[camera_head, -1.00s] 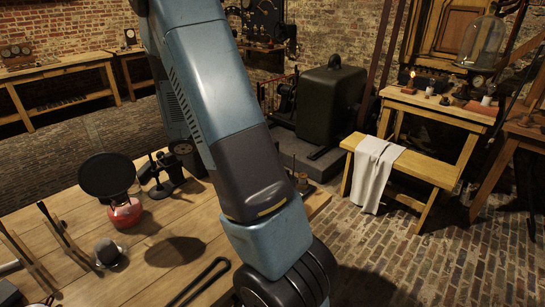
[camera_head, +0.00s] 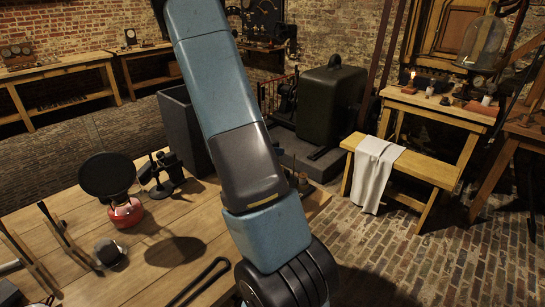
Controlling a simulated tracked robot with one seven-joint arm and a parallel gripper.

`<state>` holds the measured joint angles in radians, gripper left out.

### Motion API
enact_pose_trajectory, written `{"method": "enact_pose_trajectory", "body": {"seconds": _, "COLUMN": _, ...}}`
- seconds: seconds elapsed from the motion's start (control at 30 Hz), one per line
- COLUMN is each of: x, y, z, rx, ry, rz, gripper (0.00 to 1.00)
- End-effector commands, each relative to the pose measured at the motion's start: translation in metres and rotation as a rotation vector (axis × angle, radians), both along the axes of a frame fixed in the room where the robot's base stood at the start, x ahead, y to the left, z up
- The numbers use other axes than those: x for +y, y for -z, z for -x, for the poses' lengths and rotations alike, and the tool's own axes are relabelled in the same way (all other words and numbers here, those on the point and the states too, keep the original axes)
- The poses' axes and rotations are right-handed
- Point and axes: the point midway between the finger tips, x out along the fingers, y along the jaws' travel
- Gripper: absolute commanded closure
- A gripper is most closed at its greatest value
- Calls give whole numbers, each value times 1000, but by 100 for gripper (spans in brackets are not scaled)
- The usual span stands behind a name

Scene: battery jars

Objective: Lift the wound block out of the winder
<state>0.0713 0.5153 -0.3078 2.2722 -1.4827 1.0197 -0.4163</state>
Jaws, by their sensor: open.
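A small dark metal device with upright posts (camera_head: 163,172) stands near the far edge of the wooden table. It may be the winder, but it is too small and dark to be sure. I cannot make out a wound block on it. My blue and black arm comes down from the top across the middle of the view, just right of this device. The arm's ribbed black wrist reaches the bottom edge. My gripper is below the picture, so its fingers and anything near them are hidden.
The wooden table (camera_head: 135,258) holds a red burner with a black disc (camera_head: 124,214), a small dark domed object (camera_head: 109,252), wooden racks at left and a black rod (camera_head: 199,283). A dark box shape (camera_head: 180,125) stands behind my arm. A bench with white cloth (camera_head: 374,175) is at right.

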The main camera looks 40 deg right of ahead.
Motion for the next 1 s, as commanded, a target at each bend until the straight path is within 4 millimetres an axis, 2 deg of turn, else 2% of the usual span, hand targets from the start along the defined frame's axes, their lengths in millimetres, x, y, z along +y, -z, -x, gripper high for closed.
{"method": "enact_pose_trajectory", "body": {"seconds": 0.2, "x": -23, "y": 9, "z": 4, "rx": 1, "ry": 2, "rz": 0, "gripper": 28}}
{"method": "enact_pose_trajectory", "body": {"seconds": 0.5, "x": -26, "y": 10, "z": 5, "rx": 0, "ry": 0, "rz": 0, "gripper": 28}}
{"method": "enact_pose_trajectory", "body": {"seconds": 1.0, "x": -26, "y": 10, "z": 5, "rx": -1, "ry": 1, "rz": 0, "gripper": 76}}
